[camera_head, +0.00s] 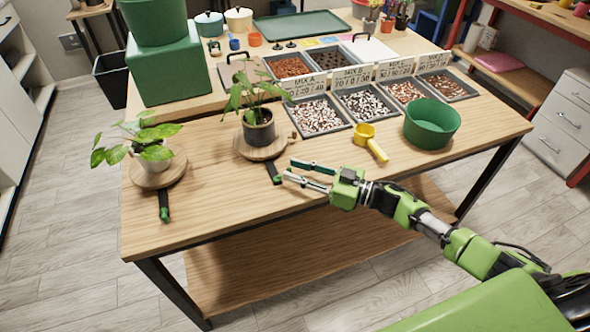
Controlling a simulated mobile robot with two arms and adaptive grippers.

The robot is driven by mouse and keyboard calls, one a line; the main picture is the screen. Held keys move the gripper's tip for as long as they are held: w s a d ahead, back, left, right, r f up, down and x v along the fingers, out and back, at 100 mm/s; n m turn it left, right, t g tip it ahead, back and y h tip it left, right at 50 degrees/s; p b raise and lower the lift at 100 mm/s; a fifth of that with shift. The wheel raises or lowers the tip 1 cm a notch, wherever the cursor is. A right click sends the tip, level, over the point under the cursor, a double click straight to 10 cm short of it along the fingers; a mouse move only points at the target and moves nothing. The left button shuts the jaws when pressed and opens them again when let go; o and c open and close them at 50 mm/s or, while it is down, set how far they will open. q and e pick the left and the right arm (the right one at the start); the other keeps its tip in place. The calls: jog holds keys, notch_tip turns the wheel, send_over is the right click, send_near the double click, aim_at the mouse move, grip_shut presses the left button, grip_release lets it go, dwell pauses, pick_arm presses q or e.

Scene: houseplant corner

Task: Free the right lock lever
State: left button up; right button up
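The right lock lever (273,173) is a dark bar with a green end. It sticks out toward the front from under a round wooden turntable (246,148). A dark pot (259,132) with a leafy plant stands on that turntable. My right gripper (289,170) is just right of the lever's end, its two fingers spread and nothing visible between them. I cannot tell whether a finger touches the lever. A similar left lever (164,204) sticks out from the left turntable (158,177), which bears a white pot (156,157) with a plant. My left gripper is out of view.
A yellow scoop (367,136) and a green bowl (431,123) stand on the wooden table (230,205) right of the turntables. Several divided trays of pebbles and soil, with mix labels, lie behind. The table front between the two levers is clear.

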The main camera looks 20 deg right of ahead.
jog(key=v, duration=1.1)
jog(key=shift+d, duration=0.15)
jog(key=shift+s+d, duration=0.1)
jog(key=shift+s, duration=0.1)
